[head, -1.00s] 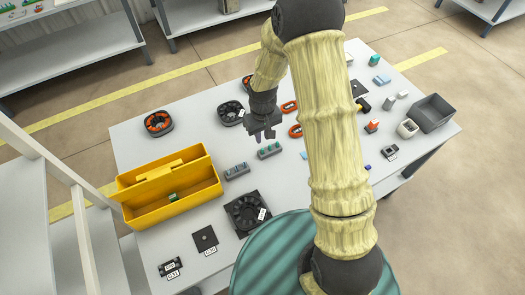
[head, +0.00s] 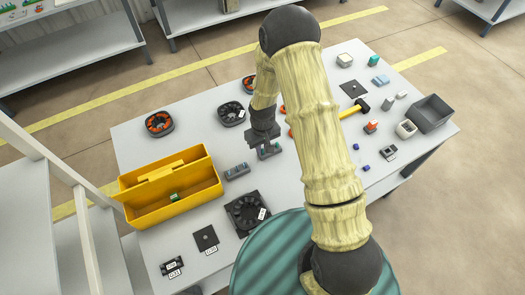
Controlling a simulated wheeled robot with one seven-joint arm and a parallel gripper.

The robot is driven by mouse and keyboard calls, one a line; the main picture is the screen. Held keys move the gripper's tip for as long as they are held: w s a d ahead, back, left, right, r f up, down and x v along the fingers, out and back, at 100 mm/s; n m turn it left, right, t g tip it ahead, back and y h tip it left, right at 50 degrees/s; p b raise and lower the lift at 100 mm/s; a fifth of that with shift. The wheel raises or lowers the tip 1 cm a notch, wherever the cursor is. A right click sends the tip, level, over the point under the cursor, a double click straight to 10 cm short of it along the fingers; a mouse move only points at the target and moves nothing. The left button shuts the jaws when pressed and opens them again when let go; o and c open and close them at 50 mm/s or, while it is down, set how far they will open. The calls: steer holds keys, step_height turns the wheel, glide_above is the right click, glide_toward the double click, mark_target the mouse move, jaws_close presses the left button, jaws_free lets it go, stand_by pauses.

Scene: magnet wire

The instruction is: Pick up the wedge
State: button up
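I cannot tell for certain which item is the wedge. A small grey block with green pieces (head: 267,154) lies mid-table, partly hidden by my gripper. My gripper (head: 265,147) points down over this block at close range. Whether its fingers touch or hold a green piece is too small to see. A similar grey block with dark slots (head: 237,171) lies to the lower left, apart from the gripper. A small green piece (head: 174,197) is inside the yellow bin.
The yellow bin (head: 140,208) stands at the table's left. A dark fan-like part (head: 246,213) lies near the front. Ring-shaped parts (head: 159,124) lie at the back. A grey bin (head: 432,113) and a yellow-handled hammer (head: 352,110) are at the right. My arm hides the middle right.

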steer(key=shift+f, duration=0.1)
steer(key=shift+c, duration=0.5)
jaws_close()
step_height(320, 180, up, 10)
steer(key=b, duration=0.1)
stand_by(0.4)
stand_by(0.6)
